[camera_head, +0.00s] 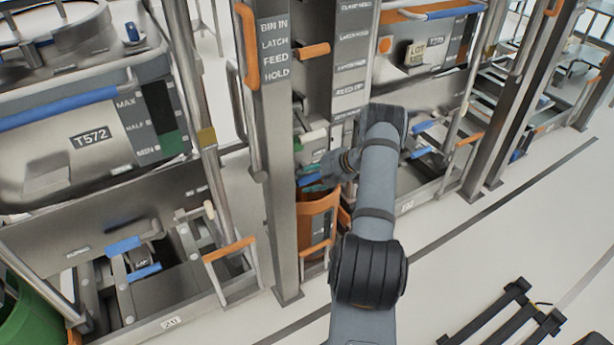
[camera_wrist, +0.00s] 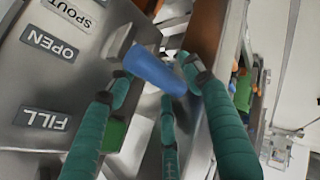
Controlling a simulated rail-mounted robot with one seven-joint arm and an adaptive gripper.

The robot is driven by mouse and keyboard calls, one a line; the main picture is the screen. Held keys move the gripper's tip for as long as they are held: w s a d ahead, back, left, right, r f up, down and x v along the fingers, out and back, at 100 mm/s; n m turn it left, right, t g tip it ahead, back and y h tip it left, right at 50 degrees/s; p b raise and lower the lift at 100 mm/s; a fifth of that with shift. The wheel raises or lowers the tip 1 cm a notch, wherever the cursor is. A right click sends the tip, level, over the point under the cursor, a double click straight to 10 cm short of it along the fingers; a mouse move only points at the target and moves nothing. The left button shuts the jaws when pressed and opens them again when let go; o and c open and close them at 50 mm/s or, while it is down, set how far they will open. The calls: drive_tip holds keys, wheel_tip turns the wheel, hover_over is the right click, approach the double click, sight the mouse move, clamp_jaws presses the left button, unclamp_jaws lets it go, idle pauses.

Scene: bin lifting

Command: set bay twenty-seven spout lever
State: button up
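A blue lever handle (camera_wrist: 155,70) shows close up in the wrist view, beside a metal panel with labels SPOUT (camera_wrist: 68,12), OPEN (camera_wrist: 49,44) and FILL (camera_wrist: 43,118). My gripper (camera_wrist: 157,78) has green-teal fingers spread apart, with the blue handle between or just beyond the tips. One tip is at its lower left, another near its right end; I cannot tell whether they touch. In the head view my gripper (camera_head: 310,181) is at the narrow bay behind the upright post, above an orange bin (camera_head: 318,226). The blue handle is hard to make out there. No bay number twenty-seven is readable.
A steel post (camera_head: 277,170) labelled BIN IN, LATCH, FEED, HOLD stands left of my gripper. A hopper marked T572 (camera_head: 90,138) fills the left. Orange handles (camera_head: 228,249) and blue levers (camera_head: 123,246) stick out nearby. The floor (camera_head: 450,270) at right is partly clear.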

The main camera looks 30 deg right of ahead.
drive_tip(key=shift+o, duration=0.4)
drive_tip(key=shift+f, duration=0.1)
drive_tip(key=shift+s+d, duration=0.1)
drive_tip(key=shift+d, duration=0.1)
drive_tip(key=v, duration=1.1)
drive_tip(key=shift+s+r, duration=0.2)
drive_tip(key=shift+r, duration=0.25)
drive_tip(key=x, duration=1.2)
drive_tip(key=shift+d, duration=0.1)
drive_tip(key=shift+d+f, duration=0.15)
drive_tip(key=shift+d, duration=0.05)
drive_tip(key=shift+a, duration=0.15)
